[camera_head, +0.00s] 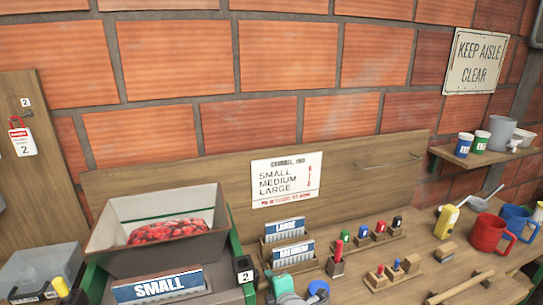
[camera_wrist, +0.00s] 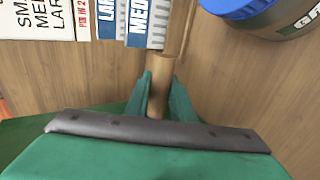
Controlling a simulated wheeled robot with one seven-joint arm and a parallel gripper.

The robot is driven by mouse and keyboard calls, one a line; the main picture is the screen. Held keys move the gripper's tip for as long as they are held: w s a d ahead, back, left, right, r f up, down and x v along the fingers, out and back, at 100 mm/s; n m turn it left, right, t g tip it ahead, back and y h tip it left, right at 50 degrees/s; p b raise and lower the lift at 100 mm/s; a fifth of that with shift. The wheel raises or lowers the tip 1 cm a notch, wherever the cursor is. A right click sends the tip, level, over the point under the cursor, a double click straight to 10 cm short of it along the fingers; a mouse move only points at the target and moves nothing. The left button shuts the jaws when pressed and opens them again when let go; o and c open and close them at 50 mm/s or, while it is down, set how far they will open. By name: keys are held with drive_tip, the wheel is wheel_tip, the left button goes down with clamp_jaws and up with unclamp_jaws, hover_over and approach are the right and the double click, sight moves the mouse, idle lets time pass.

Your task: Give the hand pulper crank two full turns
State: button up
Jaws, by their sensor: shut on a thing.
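The hand pulper's grey hopper (camera_head: 108,231) stands at the left in the head view, with red cherries (camera_head: 165,231) inside. Its green frame (camera_head: 237,250) shows beside it. In the wrist view my green gripper (camera_wrist: 160,88) is shut on a round wooden handle (camera_wrist: 162,72), which looks like the crank handle. One finger lies on each side of it. The crank arm and its joint to the pulper are hidden. In the head view a teal part, likely mine, shows at the bottom edge; the fingers and handle are not clear there.
A SMALL sign plate (camera_head: 160,286) sits before the hopper. LARGE (camera_head: 285,229) and MEDIUM (camera_head: 294,253) plates stand on the bench. A blue-lidded jar (camera_wrist: 240,6) is close by. Coloured stamps (camera_head: 362,231) and a red mug (camera_head: 487,234) are to the right.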

drive_tip(key=shift+w+a+r, duration=0.3)
drive_tip(key=shift+w, duration=0.1)
drive_tip(key=shift+r, duration=0.1)
drive_tip(key=w+r, duration=0.2)
drive_tip(key=w, duration=0.1)
drive_tip(key=shift+a, duration=0.1)
drive_tip(key=shift+r, duration=0.15)
